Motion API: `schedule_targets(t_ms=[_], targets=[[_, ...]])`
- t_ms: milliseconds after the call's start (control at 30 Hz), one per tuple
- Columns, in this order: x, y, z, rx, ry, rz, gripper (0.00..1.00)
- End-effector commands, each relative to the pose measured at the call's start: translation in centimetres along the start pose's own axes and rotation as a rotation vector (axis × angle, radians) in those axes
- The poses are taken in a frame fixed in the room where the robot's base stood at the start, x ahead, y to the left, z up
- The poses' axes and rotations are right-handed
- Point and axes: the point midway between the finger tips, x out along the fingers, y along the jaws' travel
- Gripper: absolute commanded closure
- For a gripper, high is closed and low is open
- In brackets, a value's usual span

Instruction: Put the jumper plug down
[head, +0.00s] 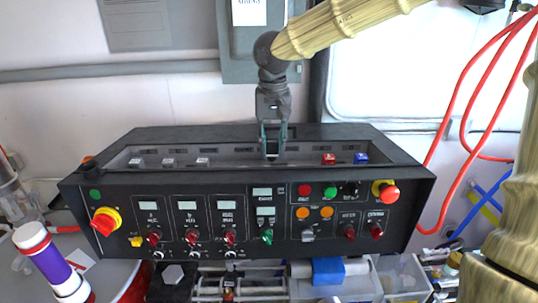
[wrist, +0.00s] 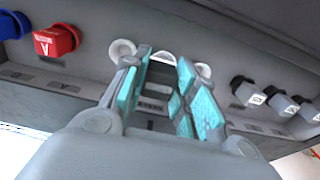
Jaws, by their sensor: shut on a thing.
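My gripper (head: 271,152) reaches down into the recessed trough along the top of the black control console (head: 330,185), right of its middle. In the wrist view its teal-padded fingers (wrist: 165,85) are shut on the jumper plug. The plug is mostly hidden; a dark grey piece (wrist: 160,72) shows between the pads. Whether it touches the trough floor cannot be told. A red plug (head: 328,158) and a blue plug (head: 361,158) sit to the right of my gripper. Several light grey plugs (head: 168,162) sit to its left.
The trough has raised walls around my gripper. White round parts (wrist: 123,50) line the trough wall behind the fingers in the wrist view. The console front carries knobs and a red button (head: 390,194). Red hoses (head: 462,130) hang at the right.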

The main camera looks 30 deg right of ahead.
Motion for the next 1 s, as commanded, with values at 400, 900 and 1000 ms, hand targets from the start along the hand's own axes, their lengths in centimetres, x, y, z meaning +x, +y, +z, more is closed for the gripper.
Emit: schedule_targets(t_ms=[400,900,1000], targets=[[4.4,-0.4,-0.6,-0.002,-0.01,0.006,1.0],[5.1,-0.6,-0.8,-0.002,-0.009,0.004,0.5],[5.1,-0.6,-0.8,-0.002,-0.009,0.004,0.5]])
